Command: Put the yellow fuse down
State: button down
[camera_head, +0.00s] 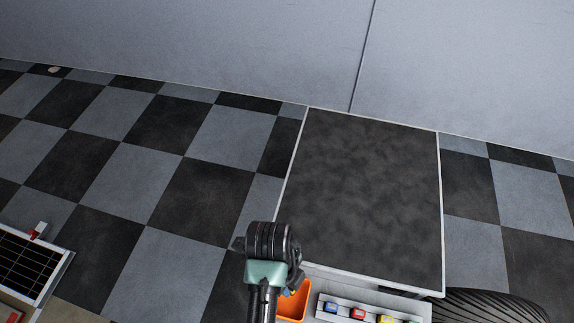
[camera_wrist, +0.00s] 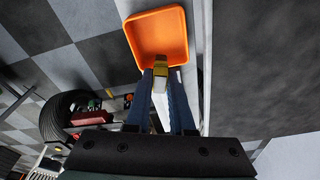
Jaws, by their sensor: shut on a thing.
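My gripper (camera_wrist: 160,76) is shut on a small yellow fuse (camera_wrist: 160,60), which sits between the two blue fingertips in the wrist view. The fuse overlaps the near edge of an orange bin (camera_wrist: 143,28) in that view. I cannot tell whether it touches the bin. The bin looks otherwise empty. In the head view the orange bin (camera_head: 297,306) shows partly behind my wrist, which hides most of the fingers and the held fuse.
A pale rack (camera_head: 343,301) beside the bin holds several coloured pieces, including blue (camera_head: 330,307), red (camera_head: 357,313) and yellow (camera_head: 384,319). A dark flat top (camera_head: 365,190) lies beyond, clear. A tyre (camera_head: 490,306) is at the lower right. A grille panel (camera_head: 30,265) is at the left.

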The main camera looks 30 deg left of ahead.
jog(key=shift+s+a+m, duration=0.1)
jog(key=shift+s+m, duration=0.1)
jog(key=shift+m, duration=0.1)
send_over(289, 299)
jog(key=f, duration=0.6)
jog(key=a+f, duration=0.1)
jog(key=f, duration=0.3)
jog(key=shift+b, duration=0.35)
jog(key=c, duration=0.8)
grip_release()
jog(key=shift+f, duration=0.15)
jog(key=r, duration=0.4)
jog(key=a+r, duration=0.1)
jog(key=r, duration=0.3)
jog(key=r+p, duration=0.1)
jog(key=r, duration=0.3)
jog(key=shift+w+a+r, duration=0.1)
jog(key=shift+a+r, duration=0.05)
jog(key=shift+a, duration=0.15)
